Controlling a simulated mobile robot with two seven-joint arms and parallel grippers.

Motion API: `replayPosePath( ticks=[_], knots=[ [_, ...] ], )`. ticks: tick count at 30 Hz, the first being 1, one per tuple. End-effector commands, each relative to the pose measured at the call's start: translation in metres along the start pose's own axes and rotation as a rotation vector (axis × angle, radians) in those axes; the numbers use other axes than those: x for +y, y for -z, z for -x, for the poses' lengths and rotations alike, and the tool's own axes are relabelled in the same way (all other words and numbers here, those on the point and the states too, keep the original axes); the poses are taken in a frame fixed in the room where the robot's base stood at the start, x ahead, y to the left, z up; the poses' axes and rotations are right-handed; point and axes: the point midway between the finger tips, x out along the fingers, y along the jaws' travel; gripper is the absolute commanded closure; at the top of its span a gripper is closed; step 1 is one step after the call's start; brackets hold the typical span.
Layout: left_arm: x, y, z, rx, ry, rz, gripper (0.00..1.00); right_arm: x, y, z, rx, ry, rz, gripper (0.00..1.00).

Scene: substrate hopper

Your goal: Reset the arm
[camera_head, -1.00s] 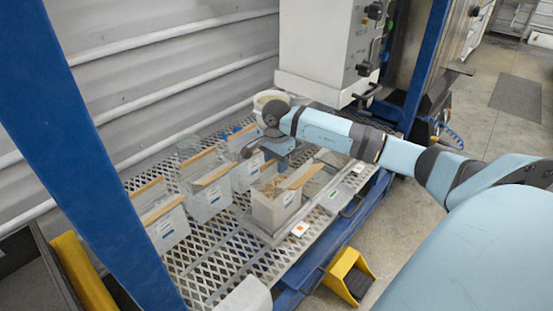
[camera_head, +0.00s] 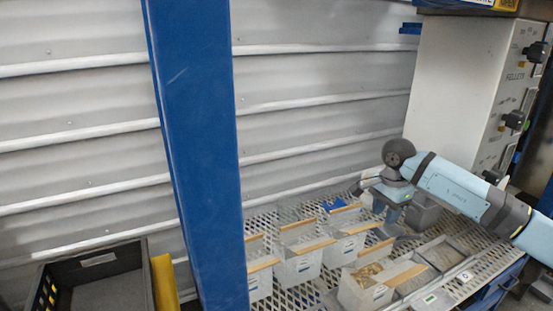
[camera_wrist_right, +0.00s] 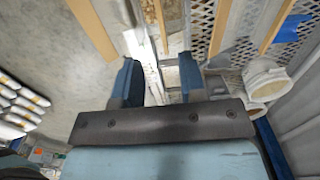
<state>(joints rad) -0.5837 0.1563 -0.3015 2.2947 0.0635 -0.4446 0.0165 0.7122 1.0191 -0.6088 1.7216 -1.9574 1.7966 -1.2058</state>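My right arm reaches in from the right in the head view. Its gripper (camera_head: 385,212) hangs over the mesh bench (camera_head: 290,300), behind the front bin and beside the back bins. In the right wrist view the two fingers (camera_wrist_right: 159,82) stand apart with nothing between them; the bench lies beyond. A clear bin (camera_head: 375,296) with brown substrate and a wooden strip stands below the gripper in the head view. My left gripper is not in view.
Several clear bins with wooden strips (camera_head: 297,268) stand left of the gripper. A white hopper cabinet (camera_head: 455,85) stands behind the arm. A blue post (camera_head: 200,150) and a dark crate (camera_head: 100,280) are at left. A white bucket (camera_wrist_right: 265,80) shows in the wrist view.

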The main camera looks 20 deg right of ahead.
Motion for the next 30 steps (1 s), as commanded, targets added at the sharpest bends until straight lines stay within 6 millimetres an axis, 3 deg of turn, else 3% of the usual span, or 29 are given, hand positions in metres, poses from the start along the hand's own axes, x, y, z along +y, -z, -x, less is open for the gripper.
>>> replayPosePath(
  ticks=[5,8,12,17,21,24,27,30],
  knots=[
    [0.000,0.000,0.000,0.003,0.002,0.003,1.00,0.000,-0.012,-0.008,-0.039,0.006,0.003,0.62],
    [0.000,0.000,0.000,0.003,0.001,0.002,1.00,0.001,-0.044,-0.025,-0.144,0.018,0.004,0.62],
    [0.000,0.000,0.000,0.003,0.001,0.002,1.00,0.009,-0.120,-0.055,-0.411,0.027,-0.028,0.62],
    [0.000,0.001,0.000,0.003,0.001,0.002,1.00,0.032,-0.219,-0.070,-0.808,-0.020,-0.154,0.62],
    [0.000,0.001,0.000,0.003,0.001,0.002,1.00,0.059,-0.300,-0.060,-1.227,-0.154,-0.385,0.62],
    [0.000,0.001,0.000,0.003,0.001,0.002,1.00,0.075,-0.338,-0.043,-1.515,-0.307,-0.618,0.62],
    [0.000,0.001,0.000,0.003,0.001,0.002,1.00,0.085,-0.356,-0.026,-1.767,-0.504,-0.893,0.62],
    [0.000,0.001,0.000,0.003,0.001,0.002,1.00,0.090,-0.360,-0.019,-1.970,-0.739,-1.204,0.62]
  ],
)
